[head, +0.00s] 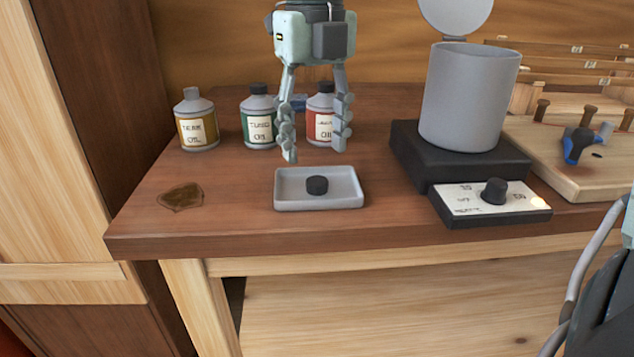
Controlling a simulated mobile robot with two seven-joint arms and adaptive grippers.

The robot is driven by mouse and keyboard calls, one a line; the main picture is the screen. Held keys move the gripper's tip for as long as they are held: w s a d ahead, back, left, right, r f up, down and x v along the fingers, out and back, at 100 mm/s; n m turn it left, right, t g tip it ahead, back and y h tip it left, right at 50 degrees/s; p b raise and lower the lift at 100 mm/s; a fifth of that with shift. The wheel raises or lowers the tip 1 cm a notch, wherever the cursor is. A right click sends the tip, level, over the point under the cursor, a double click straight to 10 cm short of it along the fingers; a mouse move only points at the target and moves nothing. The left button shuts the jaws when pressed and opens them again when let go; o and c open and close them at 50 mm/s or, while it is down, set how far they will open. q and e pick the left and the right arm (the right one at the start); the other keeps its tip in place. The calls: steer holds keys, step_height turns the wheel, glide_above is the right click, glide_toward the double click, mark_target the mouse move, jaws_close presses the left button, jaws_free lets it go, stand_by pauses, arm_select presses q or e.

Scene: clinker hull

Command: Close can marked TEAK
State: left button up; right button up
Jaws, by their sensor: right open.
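The can marked TEAK OIL (198,130), with a yellow label, stands upright at the left back of the bench. Its neck shows grey with no black cap on it. A small black cap (317,184) lies in a shallow grey tray (349,196) near the front of the bench. My right gripper (315,142) points down above and behind the tray. Its fingers are apart with nothing held between them, and they partly cover the two other cans. My left gripper is not in view.
A green-labelled can (259,125) and a red-labelled can (320,125), both black-capped, stand behind my gripper. A brown stain (181,197) lies front left. A grey pot (468,100) with raised lid stands on a black heater (415,157) at right, with a knob panel (467,205).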

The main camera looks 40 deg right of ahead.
mark_target(316, 179)
step_height(316, 179, down, 5)
steer(key=shift+s, duration=0.1)
steer(key=shift+c, duration=0.2)
steer(key=c, duration=0.7)
